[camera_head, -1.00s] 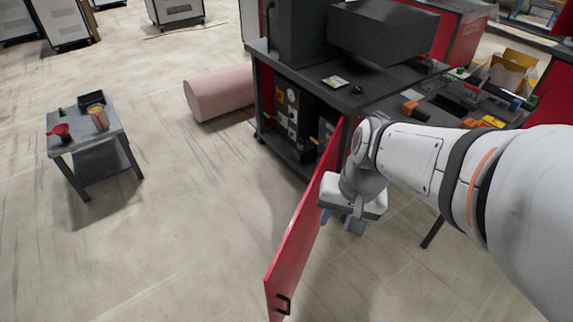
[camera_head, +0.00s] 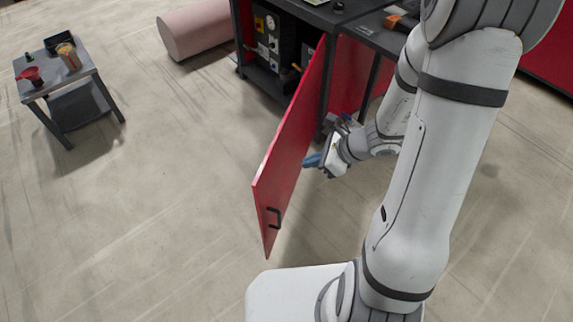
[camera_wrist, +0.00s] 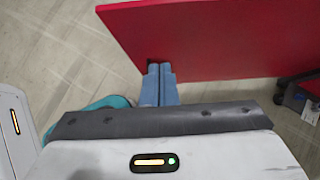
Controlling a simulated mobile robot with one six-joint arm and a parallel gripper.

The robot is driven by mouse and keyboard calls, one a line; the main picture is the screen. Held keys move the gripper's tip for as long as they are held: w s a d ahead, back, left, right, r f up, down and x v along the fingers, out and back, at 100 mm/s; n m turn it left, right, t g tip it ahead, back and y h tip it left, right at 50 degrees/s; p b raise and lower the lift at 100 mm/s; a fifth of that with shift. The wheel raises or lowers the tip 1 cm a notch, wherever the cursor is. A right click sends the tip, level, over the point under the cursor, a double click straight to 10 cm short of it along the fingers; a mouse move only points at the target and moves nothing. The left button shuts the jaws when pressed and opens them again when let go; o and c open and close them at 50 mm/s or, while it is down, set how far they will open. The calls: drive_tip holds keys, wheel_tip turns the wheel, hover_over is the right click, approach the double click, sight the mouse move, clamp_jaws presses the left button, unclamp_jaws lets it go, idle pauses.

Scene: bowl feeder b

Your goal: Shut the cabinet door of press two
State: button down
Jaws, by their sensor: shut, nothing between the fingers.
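The red cabinet door (camera_head: 290,150) stands wide open, swung out from the dark press cabinet (camera_head: 283,85), whose inside with gauges and fittings shows. A black handle (camera_head: 273,218) is on the door's near, free end. My gripper (camera_head: 311,161) is at the right-hand face of the door, its blue fingers pointing at the panel. In the wrist view the two blue fingers (camera_wrist: 158,72) are together with nothing between them, and their tips are at the red door panel (camera_wrist: 225,38). I cannot tell for sure whether they touch it.
A small grey table (camera_head: 72,88) with a red funnel (camera_head: 31,75) and containers stands at the left. A pink cylinder (camera_head: 196,30) lies on the floor behind. The floor (camera_head: 170,200) left of the door is clear.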

sight(269, 168)
drive_tip(key=shift+w+a+f+b, duration=0.25)
drive_tip(key=shift+w+a+f, duration=0.55)
drive_tip(key=shift+a, duration=0.6)
drive_tip(key=shift+w+a+f+b, duration=0.25)
drive_tip(key=shift+w+a+f, duration=0.2)
drive_tip(key=shift+a+f, duration=0.8)
drive_tip(key=shift+w+a+f+b, duration=0.25)
drive_tip(key=shift+w+a+f, duration=0.45)
drive_tip(key=shift+a, duration=0.9)
